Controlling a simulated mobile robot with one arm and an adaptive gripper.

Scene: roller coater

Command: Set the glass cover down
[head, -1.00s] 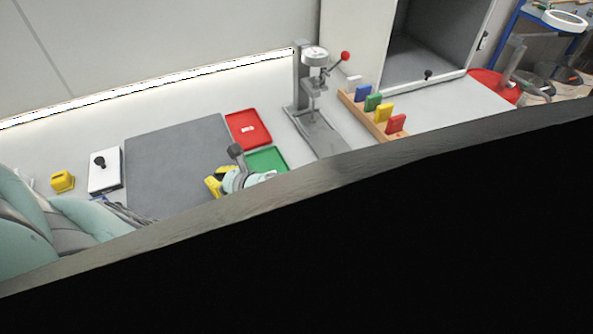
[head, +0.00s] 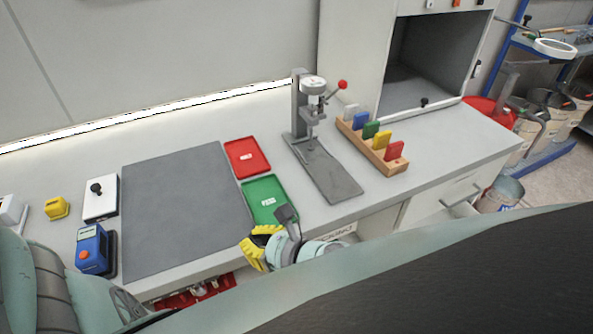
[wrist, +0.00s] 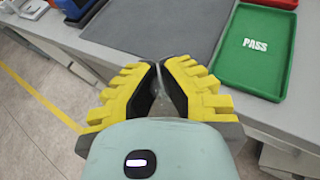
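My gripper (head: 250,248), with yellow fingers, is in front of the bench's front edge, below the green PASS tray (head: 265,200) in the head view. In the wrist view my gripper (wrist: 159,68) has its fingers drawn together at the tips. A thin, clear, pale piece, apparently the glass cover (wrist: 160,78), shows faintly between the tips; its outline is hard to make out. The grey mat (head: 185,210) lies beyond the fingers, bare. The green tray (wrist: 256,50) is to their right in the wrist view and looks empty.
A red tray (head: 247,158) lies behind the green one. A press stand (head: 322,165) and a wooden rack (head: 380,152) of coloured blocks stand to the right. A white box (head: 101,199), a yellow item (head: 56,208) and a blue device (head: 92,250) are left of the mat.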

